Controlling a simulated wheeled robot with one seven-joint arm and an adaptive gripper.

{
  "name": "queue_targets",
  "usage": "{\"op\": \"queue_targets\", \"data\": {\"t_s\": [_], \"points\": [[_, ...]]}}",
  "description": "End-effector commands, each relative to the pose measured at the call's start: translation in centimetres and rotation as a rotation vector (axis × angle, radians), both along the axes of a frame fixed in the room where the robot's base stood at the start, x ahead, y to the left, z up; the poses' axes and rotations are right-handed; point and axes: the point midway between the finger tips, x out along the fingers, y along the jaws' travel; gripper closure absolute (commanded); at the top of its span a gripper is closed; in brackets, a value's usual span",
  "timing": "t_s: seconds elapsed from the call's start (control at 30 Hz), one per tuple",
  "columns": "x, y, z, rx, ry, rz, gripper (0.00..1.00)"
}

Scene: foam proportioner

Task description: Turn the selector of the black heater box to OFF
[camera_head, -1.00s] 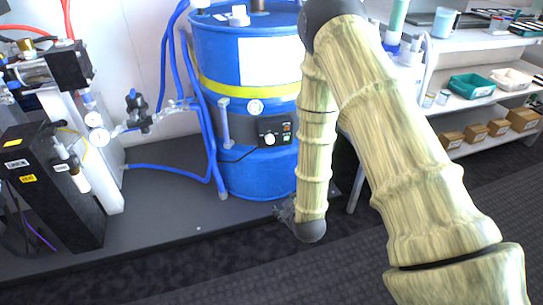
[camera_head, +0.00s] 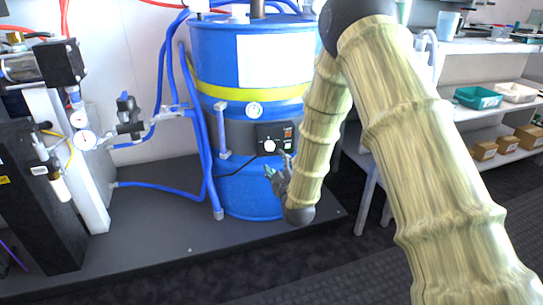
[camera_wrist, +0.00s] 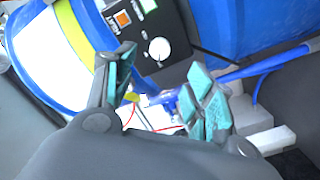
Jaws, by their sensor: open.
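The black heater box (camera_head: 276,138) is strapped to the lower part of the blue drum (camera_head: 252,190). In the wrist view the box (camera_wrist: 150,32) is near the top, with the white knob (camera_wrist: 159,48) just beyond the fingers. The knob's setting is too small to read. My gripper (camera_head: 279,172) is open and empty, just below the box. In the wrist view its teal-padded fingers (camera_wrist: 165,95) are spread apart, not touching the knob.
A blue hose (camera_head: 207,150) and a clear sight tube (camera_head: 222,130) run down the drum's left side. A gauge and valve assembly (camera_head: 110,130) stands further left. Shelves with bins (camera_head: 478,97) are at right. The dark platform (camera_head: 150,240) in front is mostly clear.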

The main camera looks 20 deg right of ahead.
Motion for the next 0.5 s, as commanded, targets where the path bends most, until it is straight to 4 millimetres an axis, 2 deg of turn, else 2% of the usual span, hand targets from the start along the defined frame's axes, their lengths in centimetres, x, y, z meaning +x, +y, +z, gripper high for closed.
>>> {"op": "queue_targets", "data": {"t_s": [0.17,0.5], "points": [[1.9,-0.1,-0.2,0.002,-0.002,-0.001,0.46],[7.4,-0.6,-0.2,0.002,-0.002,-0.001,0.46]]}}
